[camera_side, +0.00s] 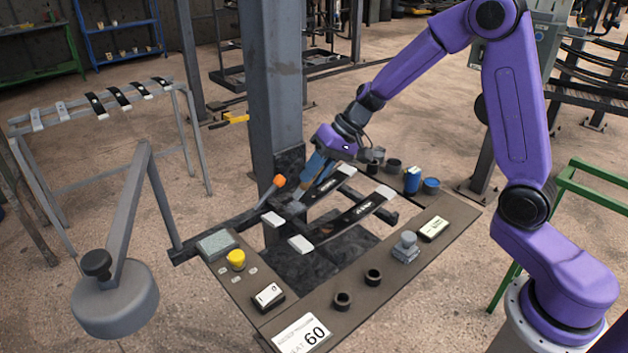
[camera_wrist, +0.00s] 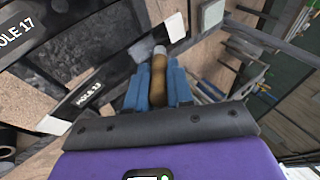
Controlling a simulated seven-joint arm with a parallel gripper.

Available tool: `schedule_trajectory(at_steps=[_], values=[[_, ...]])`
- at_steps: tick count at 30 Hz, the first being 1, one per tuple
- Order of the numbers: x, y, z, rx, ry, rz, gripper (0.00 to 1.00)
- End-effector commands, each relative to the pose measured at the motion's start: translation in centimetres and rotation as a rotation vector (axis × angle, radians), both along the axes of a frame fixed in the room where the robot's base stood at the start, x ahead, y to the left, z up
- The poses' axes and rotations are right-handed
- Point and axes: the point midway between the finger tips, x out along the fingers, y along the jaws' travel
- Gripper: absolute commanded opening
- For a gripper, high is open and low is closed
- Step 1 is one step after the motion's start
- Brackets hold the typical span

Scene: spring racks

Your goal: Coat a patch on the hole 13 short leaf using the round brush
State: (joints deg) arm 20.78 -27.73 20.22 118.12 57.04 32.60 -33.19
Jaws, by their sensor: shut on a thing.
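My gripper (camera_side: 312,180), with blue fingers, is shut on the round brush, whose brown handle (camera_wrist: 158,72) shows between the fingers in the wrist view. A grey band shows at its far end; I cannot clearly make out the bristles. The leaf marked hole 13 (camera_wrist: 95,88) is dark with white ends and lies beside the gripper. It appears to be the rear leaf (camera_side: 325,188) in the side view, with my gripper over its left side. Whether the brush touches it is not clear. No coated patch can be made out.
The hole 17 leaf (camera_side: 350,215) lies in front, parallel. An orange-tipped tool (camera_side: 279,181) stands close left of my gripper, and a grey column (camera_side: 277,90) stands behind. The bench (camera_side: 330,300) holds a yellow knob (camera_side: 236,258), black rings and a blue can (camera_side: 412,180).

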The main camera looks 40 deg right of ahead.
Motion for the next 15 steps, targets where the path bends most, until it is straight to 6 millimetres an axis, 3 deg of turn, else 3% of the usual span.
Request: schedule_trajectory(at_steps=[15], values=[[0.0, 0.0, 4.1, -0.001, -0.001, -0.002, 0.0]])
